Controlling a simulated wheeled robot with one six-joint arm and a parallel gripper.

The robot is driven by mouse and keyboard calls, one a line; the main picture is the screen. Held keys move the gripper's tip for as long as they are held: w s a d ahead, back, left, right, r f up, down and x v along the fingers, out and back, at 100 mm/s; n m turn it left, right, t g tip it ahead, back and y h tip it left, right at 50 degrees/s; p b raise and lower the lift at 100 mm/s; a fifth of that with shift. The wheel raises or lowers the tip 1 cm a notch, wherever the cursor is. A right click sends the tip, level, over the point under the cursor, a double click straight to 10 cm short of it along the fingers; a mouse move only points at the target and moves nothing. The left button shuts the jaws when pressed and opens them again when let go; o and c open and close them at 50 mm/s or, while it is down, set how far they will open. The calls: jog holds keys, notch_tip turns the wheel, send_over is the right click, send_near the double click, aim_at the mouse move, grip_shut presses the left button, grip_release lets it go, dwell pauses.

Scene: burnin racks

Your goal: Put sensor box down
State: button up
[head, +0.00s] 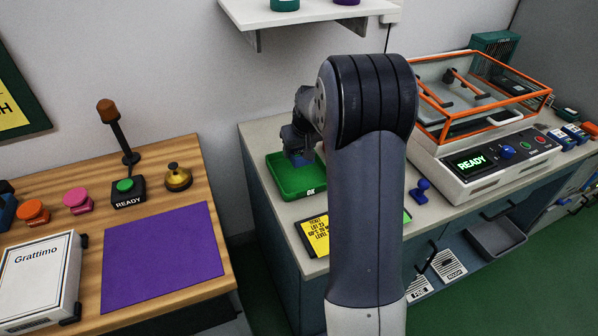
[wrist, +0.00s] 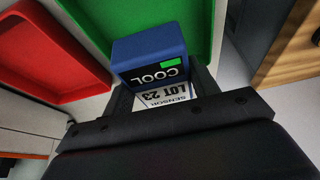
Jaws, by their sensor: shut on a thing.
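The sensor box (wrist: 155,55) is blue, with the word COOL, a small green patch and a white label reading SENSOR LOT 23. My gripper (wrist: 165,88) is shut on it in the wrist view. In the head view my gripper (head: 298,158) is over the green tray marked OK (head: 310,193), and a bit of the blue box (head: 300,160) shows below it. The green tray also shows behind the box in the wrist view (wrist: 200,20). I cannot tell whether the box touches the tray floor.
A red tray (wrist: 50,50) lies beside the green one. A yellow note card (head: 314,237) and a blue stamp-like object (head: 420,190) are on the counter. An orange-framed machine reading READY (head: 470,161) stands to the right. A wooden table (head: 215,280) with a purple mat (head: 160,258) is left.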

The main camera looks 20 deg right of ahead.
aim_at(297, 172)
jog(key=shift+f, duration=3.4)
jog(key=shift+f, duration=0.1)
jog(key=o, duration=1.2)
jog(key=shift+c, duration=0.2)
jog(key=shift+s+r, duration=0.1)
jog(key=shift+r, duration=0.4)
jog(key=v, duration=1.1)
jog(key=shift+s, duration=0.15)
